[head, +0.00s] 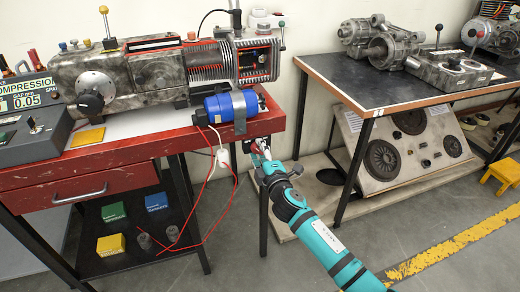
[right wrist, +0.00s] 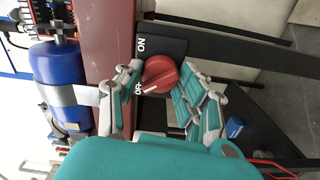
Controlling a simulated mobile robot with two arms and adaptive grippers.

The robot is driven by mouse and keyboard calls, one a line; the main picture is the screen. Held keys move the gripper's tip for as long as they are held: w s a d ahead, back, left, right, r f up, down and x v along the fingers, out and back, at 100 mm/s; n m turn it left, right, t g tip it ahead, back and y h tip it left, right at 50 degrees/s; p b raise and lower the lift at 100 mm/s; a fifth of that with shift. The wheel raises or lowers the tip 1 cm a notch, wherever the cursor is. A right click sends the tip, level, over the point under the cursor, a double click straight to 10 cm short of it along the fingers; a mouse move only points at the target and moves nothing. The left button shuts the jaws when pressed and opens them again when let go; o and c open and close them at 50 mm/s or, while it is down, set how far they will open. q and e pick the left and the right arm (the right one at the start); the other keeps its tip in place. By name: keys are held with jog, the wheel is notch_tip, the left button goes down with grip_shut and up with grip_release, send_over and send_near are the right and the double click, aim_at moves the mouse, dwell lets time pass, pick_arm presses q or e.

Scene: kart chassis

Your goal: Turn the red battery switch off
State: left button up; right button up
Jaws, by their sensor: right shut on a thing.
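The red battery switch (right wrist: 161,74) is a round knob on a black plate (right wrist: 172,45) with white ON and OFF lettering, in the right wrist view. A white mark on the knob lies on the side near the OFF lettering. My right gripper (right wrist: 160,92) is shut on the knob, with one finger on either side of it. In the head view my right gripper (head: 262,155) is at the right end of the red workbench (head: 120,153) and largely hides the switch. My left gripper is not in view.
A blue cylinder (head: 230,106) with a grey strap lies on the bench beside the switch, with red wires hanging below. A cutaway engine (head: 150,72) stands behind it. A black-topped table (head: 370,88) with metal parts is to the right. Open floor lies between and in front.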

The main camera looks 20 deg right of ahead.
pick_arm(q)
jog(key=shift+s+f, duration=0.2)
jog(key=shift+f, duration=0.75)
pick_arm(e)
jog(key=shift+a+f+n, duration=0.1)
jog(key=shift+n, duration=0.7)
jog(key=o, duration=1.2)
jog(key=shift+c, duration=0.2)
jog(key=s, duration=1.2)
jog(key=shift+d, duration=0.25)
